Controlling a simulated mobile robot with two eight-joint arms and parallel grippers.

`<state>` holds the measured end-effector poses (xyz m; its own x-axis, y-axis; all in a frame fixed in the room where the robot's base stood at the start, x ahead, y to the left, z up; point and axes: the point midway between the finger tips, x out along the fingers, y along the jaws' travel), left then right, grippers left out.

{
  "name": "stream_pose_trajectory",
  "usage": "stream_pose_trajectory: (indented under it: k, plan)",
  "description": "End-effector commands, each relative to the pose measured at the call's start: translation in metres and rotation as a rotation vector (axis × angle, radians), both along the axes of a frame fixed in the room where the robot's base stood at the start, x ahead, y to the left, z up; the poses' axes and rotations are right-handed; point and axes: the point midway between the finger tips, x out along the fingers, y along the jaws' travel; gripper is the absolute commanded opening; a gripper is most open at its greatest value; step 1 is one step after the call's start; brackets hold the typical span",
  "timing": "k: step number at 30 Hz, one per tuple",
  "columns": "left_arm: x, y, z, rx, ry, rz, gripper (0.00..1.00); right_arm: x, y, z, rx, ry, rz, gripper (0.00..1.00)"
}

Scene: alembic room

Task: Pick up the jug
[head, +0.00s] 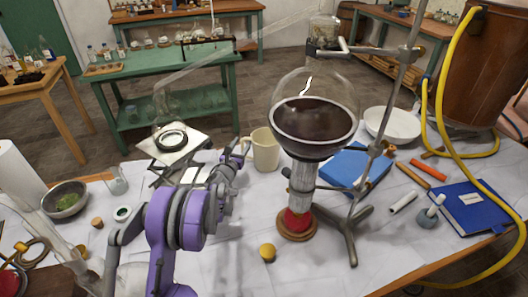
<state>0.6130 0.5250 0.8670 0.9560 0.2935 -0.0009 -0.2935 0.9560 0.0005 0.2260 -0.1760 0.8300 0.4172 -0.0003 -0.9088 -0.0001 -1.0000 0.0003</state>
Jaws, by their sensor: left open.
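The jug (265,152) is a cream, mug-like vessel standing upright on the white-covered table, with its handle on the left side. My left arm reaches in from the lower left, and its purple and grey gripper (238,152) is just left of the jug, close to the handle. The gripper is open. It overlaps the handle area in the picture, so I cannot tell whether it touches the handle. The arm hides part of the table left of the jug. My right gripper is not in view.
A large glass flask (315,120) of dark liquid on a stand is right of the jug. A lab jack (172,146) holding glassware is on the left. A blue book (355,168) and white bowl (392,124) are to the right. Bare cloth lies in front of the jug.

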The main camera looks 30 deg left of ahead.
Motion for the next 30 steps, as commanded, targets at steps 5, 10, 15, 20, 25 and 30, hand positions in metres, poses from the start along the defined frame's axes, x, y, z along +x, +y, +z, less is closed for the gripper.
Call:
stream_pose_trajectory:
  k: [5, 10, 15, 20, 25, 30]
  plan:
    - [0.0059, 0.0014, 0.0003, 0.0, 0.0, 0.0, 0.53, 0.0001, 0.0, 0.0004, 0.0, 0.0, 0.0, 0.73]
    - [0.0055, 0.0013, 0.0002, -0.001, 0.0, 0.0, 0.46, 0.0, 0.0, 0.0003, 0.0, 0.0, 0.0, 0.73]
    - [0.0054, 0.0012, 0.0002, -0.001, 0.0, 0.0, 0.16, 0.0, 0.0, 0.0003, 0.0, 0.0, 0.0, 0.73]
    - [0.0053, 0.0012, 0.0002, -0.001, 0.0, 0.0, 0.0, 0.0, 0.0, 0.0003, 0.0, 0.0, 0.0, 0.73]
    - [0.0053, 0.0012, 0.0002, -0.001, 0.0, 0.0, 0.0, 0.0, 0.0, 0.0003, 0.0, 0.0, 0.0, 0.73]
    - [0.0053, 0.0011, 0.0002, -0.001, 0.0, 0.0, 0.0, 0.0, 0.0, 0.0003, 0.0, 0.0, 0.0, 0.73]
